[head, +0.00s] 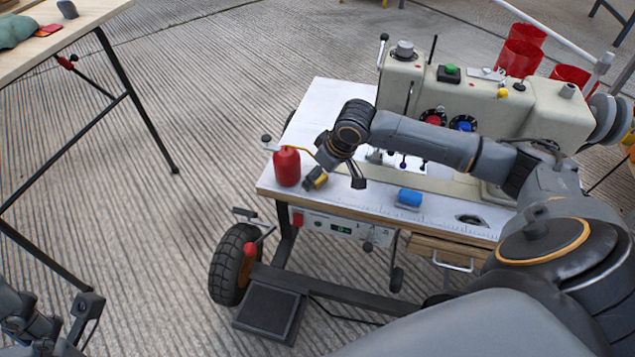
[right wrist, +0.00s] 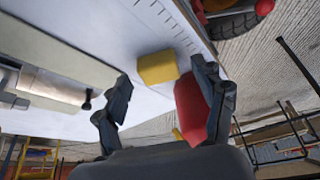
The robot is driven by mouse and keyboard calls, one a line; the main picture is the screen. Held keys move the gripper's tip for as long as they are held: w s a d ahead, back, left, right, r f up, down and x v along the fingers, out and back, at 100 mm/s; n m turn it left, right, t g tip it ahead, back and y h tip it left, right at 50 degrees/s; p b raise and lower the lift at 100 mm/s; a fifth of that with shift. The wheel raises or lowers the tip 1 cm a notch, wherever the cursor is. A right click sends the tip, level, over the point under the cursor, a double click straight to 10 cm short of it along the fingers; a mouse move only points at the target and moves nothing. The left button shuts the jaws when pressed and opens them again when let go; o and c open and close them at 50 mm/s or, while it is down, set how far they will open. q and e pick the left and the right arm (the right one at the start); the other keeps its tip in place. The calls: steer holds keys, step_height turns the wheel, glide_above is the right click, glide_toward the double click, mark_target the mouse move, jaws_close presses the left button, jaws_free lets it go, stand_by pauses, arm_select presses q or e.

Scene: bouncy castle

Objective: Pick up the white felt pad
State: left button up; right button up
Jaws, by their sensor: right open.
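I cannot make out a white felt pad in either view; the white tabletop (head: 325,100) of the sewing table would hide one well. My right gripper (head: 338,172) is over the table's front left part. Its two fingers stand apart and nothing shows between them in the right wrist view (right wrist: 165,98). A small yellow block (head: 316,179) is by the gripper; in the right wrist view the yellow block (right wrist: 157,67) lies beyond the fingertips. My left gripper (head: 84,312) is at the bottom left corner, partly cut off, away from the table.
A red bottle (head: 287,168) stands at the table's left corner, close to my right gripper. A blue block (head: 409,198) lies on the front strip. The beige sewing machine (head: 545,108) fills the back right. Another table (head: 50,45) stands at upper left, with open floor between.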

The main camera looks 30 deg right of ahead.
steer(key=shift+w+f, duration=0.15)
steer(key=shift+f, duration=0.15)
steer(key=shift+c, duration=0.4)
steer(key=c, duration=1)
steer(key=shift+r, duration=0.1)
steer(key=shift+c, duration=0.2)
